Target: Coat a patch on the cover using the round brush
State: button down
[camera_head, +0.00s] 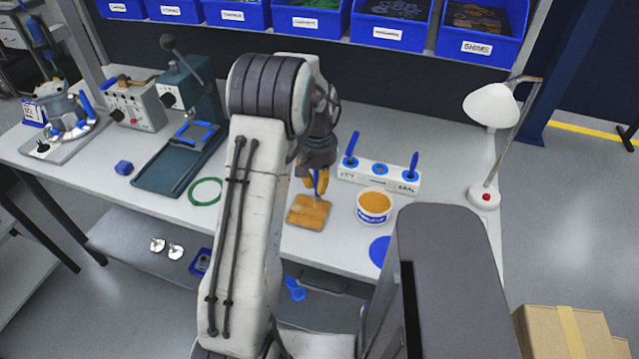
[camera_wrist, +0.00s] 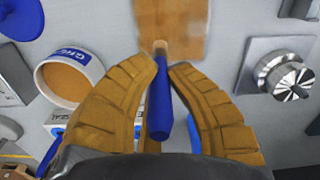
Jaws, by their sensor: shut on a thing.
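My gripper (camera_wrist: 163,68) is shut on a round brush (camera_wrist: 158,108) with a blue handle, held between its ochre fingers. The brush's pale tip end is at the near edge of a flat orange-brown plate (camera_wrist: 170,22), which looks like the cover; I cannot tell if they touch. In the head view my gripper (camera_head: 318,188) is above the plate (camera_head: 309,214), which lies on the bench with streaks on its surface. A white tub (camera_head: 374,207) of orange paste stands beside the plate; it also shows in the wrist view (camera_wrist: 70,80).
A white holder (camera_head: 378,178) with two blue-handled tools stands behind the tub. A blue disc (camera_head: 380,251) lies near the bench's front edge. A metal housing part (camera_wrist: 284,78) is beside the plate. A lamp (camera_head: 492,106) stands at right, a green press (camera_head: 180,160) at left.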

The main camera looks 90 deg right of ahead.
jog(key=shift+w, duration=0.35)
jog(key=shift+w+a+b, duration=0.25)
jog(key=shift+a+b, duration=0.35)
jog(key=shift+a, duration=0.35)
jog(key=shift+w+a+b, duration=0.2)
jog(key=shift+a+b, duration=0.35)
jog(key=shift+a, duration=0.4)
jog(key=shift+w+d, duration=0.2)
jog(key=shift+w, duration=0.35)
jog(key=shift+d, duration=0.15)
jog(key=shift+s+d+p, duration=0.25)
jog(key=shift+d+p, duration=0.3)
jog(key=shift+d, duration=0.35)
jog(key=shift+s+d+p, duration=0.2)
jog(key=shift+d+p, duration=0.35)
jog(key=shift+d, duration=0.35)
jog(key=shift+w, duration=0.1)
